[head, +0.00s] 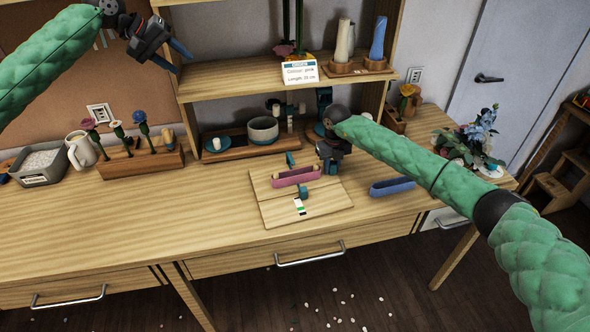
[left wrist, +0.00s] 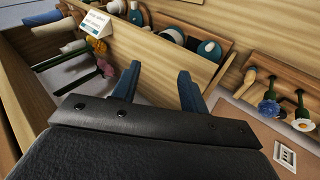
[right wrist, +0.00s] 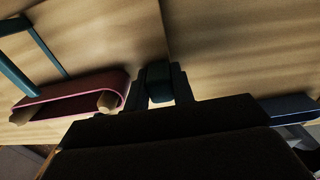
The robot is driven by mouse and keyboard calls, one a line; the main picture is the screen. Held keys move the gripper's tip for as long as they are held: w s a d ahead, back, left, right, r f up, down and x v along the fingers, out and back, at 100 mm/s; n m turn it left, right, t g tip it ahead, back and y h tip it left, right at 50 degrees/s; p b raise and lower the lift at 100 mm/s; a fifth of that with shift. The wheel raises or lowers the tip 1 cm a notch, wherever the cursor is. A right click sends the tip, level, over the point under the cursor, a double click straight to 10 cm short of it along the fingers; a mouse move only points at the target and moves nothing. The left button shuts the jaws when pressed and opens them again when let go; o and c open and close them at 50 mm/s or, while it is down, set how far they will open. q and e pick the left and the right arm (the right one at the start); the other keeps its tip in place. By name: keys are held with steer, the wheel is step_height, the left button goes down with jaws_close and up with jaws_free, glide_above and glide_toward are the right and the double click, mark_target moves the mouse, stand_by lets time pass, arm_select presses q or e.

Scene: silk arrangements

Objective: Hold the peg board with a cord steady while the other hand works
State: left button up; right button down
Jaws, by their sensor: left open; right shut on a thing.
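The light wooden board (head: 272,214) lies flat on the table in the middle of the head view. On it is a pink band (head: 297,177) around short wooden pegs; it also shows in the right wrist view (right wrist: 75,92). Small teal pieces (head: 304,192) stand near the band. My right gripper (head: 331,164) is low at the board's far right edge, shut on a dark teal block (right wrist: 158,82). I cannot tell whether that block is fixed to the board. My left gripper (head: 180,57) is open and empty, high in front of the shelf, far from the board.
A blue holder (head: 392,187) lies right of the board. A flower rack (head: 140,162), a mug (head: 80,150) and a grey bin (head: 40,166) stand at the left. A shelf (head: 240,82) rises behind. The table's front left is clear.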

arm_select(q)
steer(key=d+f+n+g+y, duration=0.1)
steer(key=d+f+g+y, duration=0.2)
steer(key=d+f, duration=1.45)
steer(key=g+y, duration=0.2)
steer(key=y, duration=0.1)
glide_above(303, 188)
step_height(303, 188, down, 10)
steer(key=shift+n, duration=0.4)
steer(key=shift+s+f, duration=0.1)
steer(key=shift+f, duration=5.85)
jaws_close()
